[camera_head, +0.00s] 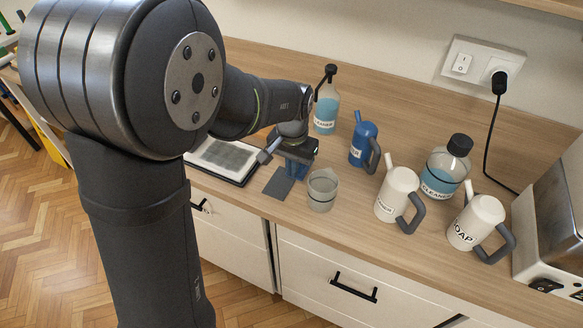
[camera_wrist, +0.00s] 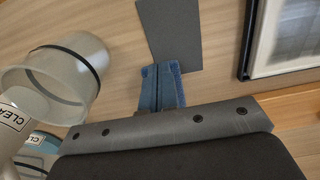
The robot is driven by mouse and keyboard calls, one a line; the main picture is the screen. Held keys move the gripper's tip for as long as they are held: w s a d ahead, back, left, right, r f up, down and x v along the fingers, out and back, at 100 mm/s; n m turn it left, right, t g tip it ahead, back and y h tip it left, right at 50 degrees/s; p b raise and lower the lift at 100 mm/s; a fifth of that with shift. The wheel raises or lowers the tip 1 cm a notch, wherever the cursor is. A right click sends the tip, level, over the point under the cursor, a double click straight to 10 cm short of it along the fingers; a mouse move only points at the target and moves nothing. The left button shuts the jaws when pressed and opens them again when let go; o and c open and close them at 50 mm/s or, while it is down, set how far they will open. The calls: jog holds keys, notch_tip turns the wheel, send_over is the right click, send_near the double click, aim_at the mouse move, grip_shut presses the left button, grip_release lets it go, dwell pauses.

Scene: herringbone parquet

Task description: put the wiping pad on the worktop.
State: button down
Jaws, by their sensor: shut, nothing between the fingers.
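A flat dark-grey rectangle, which looks like the wiping pad (camera_head: 278,184), lies on the wooden worktop (camera_head: 365,225) near its front edge. It also shows at the top of the wrist view (camera_wrist: 172,30). My gripper (camera_head: 297,172) is low over the worktop, just beside the pad. Its blue fingers (camera_wrist: 162,88) are shut together with nothing between them. In the wrist view the fingertips overlap the near end of the pad; I cannot tell whether they touch it.
A clear beaker (camera_head: 322,192) stands close to the right of my gripper. A dark-framed flat panel (camera_head: 226,158) lies to the left. A blue can (camera_head: 364,146), white cans (camera_head: 396,194), and cleaner bottles (camera_head: 445,168) stand to the right. Drawers lie below the front edge.

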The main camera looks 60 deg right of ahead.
jog(key=d, duration=0.6)
jog(key=shift+a, duration=0.15)
jog(key=a, duration=0.2)
jog(key=a+r, duration=0.1)
jog(key=a, duration=0.1)
notch_tip(320, 180, up, 9)
jog(key=shift+d, duration=0.1)
dwell(0.3)
